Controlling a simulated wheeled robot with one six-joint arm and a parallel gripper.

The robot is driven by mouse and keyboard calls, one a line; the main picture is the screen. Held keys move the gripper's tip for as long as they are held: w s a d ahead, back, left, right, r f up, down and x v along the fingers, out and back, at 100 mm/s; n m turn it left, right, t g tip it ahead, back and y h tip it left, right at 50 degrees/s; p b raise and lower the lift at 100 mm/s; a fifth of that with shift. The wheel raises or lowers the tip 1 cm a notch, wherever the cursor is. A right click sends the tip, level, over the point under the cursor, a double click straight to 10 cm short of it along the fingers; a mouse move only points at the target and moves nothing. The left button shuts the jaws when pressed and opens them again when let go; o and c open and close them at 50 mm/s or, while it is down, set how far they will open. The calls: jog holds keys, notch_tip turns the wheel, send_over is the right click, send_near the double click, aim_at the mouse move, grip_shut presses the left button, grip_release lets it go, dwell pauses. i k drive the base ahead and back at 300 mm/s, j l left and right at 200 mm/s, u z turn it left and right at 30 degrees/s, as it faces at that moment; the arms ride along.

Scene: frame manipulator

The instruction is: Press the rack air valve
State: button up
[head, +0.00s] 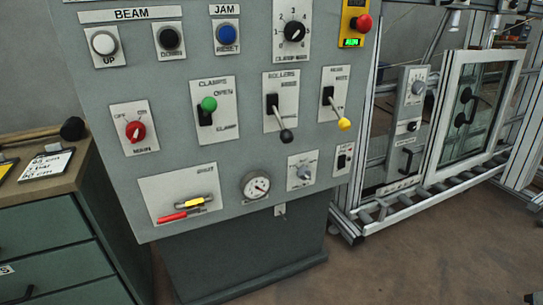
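A grey control panel (235,155) fills the middle of the head view. No label that I can read names a rack air valve, so I cannot tell which control it is. At the panel's lower left, a white plate (160,193) carries a red lever handle (180,215) and a yellow-marked handle (195,202). A lever with a yellow knob (344,124) sits at the right on a plate with small blurred lettering. A black-knobbed lever (286,136) is beside it, on a plate that seems to read ROLLERS. My gripper is not in view.
A round gauge (256,186) and several other knobs share the panel, including a green-knobbed CLAMPS lever (208,104) and a red emergency button (363,22). A green drawer cabinet (50,235) stands left. An aluminium frame with a glazed window (470,105) stands right. Floor (430,255) is clear at lower right.

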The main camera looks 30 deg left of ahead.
aim_at(182, 215)
jog(key=u, duration=1.85)
jog(key=k+j+z, duration=0.1)
jog(key=z, duration=0.3)
jog(key=k+j+z, duration=0.1)
jog(key=j+z, duration=0.15)
jog(key=z, duration=0.2)
jog(key=k+j+z, duration=0.15)
jog(key=z, duration=0.25)
